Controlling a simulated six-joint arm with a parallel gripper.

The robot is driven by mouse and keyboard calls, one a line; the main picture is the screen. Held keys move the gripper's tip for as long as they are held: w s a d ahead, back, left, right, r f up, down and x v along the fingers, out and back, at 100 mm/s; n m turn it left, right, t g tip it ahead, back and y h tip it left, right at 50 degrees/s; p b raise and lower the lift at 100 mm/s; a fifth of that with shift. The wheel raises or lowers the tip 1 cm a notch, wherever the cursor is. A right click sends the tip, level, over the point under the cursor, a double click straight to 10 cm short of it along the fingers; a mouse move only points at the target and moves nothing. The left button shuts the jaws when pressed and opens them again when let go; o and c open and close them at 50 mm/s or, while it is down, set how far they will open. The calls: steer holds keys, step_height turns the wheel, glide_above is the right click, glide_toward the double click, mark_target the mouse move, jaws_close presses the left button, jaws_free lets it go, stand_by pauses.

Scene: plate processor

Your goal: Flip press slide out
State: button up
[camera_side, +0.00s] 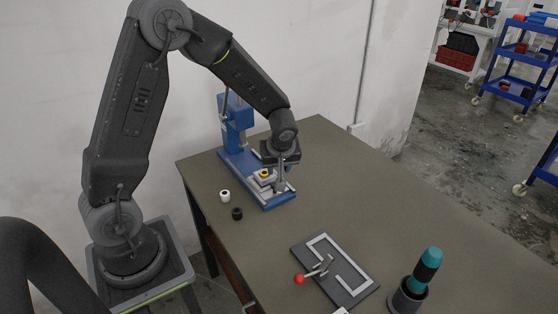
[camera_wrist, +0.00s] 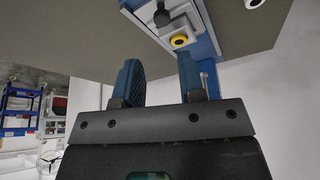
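The blue press (camera_side: 238,115) stands at the back left of the table, its column upright and its base running toward the front. Its light slide (camera_side: 262,181) carries a yellow ring-shaped part (camera_side: 265,173). In the wrist view, the slide (camera_wrist: 186,22) shows with the yellow ring (camera_wrist: 180,41) and a dark round knob (camera_wrist: 162,18) beside it. My gripper (camera_wrist: 160,75) is open, with an empty gap between its blue fingers. In the side view, my gripper (camera_side: 281,165) is low over the slide's right side; whether it touches anything there is unclear.
A dark plate with a red-knobbed lever (camera_side: 299,280) lies in front. A teal and black cylinder (camera_side: 428,266) stands in a dark holder at right. The table's right rear is clear.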

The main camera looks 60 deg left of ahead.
steer(key=shift+v, duration=1.55)
steer(key=s+d+r+m+t+h, duration=0.2)
steer(key=s+d+r+m, duration=0.4)
steer(key=s+r, duration=0.2)
steer(key=s+d+r+m+t+h, duration=0.1)
steer(key=s+d+r+m+h, duration=0.1)
steer(key=s+d+r+m, duration=0.4)
steer(key=s+r+m, duration=0.1)
steer(key=s+r, duration=0.1)
steer(key=s, duration=0.3)
steer(key=shift+r+m+t, duration=0.2)
steer(key=shift+m+t, duration=0.1)
steer(key=shift+t, duration=0.1)
